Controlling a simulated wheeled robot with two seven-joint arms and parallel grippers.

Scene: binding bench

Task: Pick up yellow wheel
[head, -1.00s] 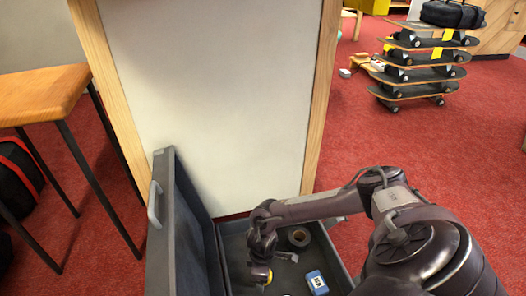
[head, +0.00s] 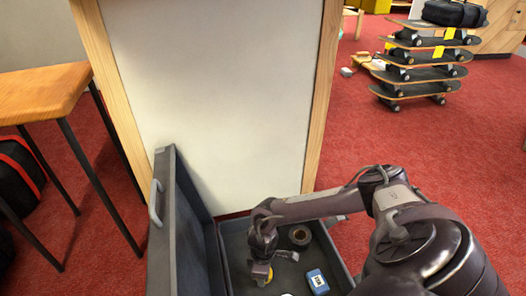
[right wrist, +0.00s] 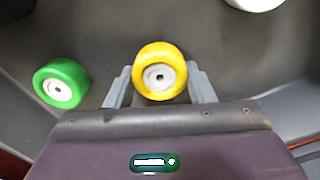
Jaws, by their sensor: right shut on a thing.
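The yellow wheel (right wrist: 159,71) sits between the two grey fingers of my right gripper (right wrist: 160,84), its pale hub facing the wrist camera. The gripper is shut on it. I cannot tell whether the wheel is clear of the case floor. My left gripper is out of view.
A green wheel (right wrist: 61,83) lies left of the gripper. The open grey case (head: 178,225) also holds a dark tape roll (head: 300,236) and a blue box (head: 317,281). Its raised lid stands at left, and a white panel (head: 215,100) rises behind it.

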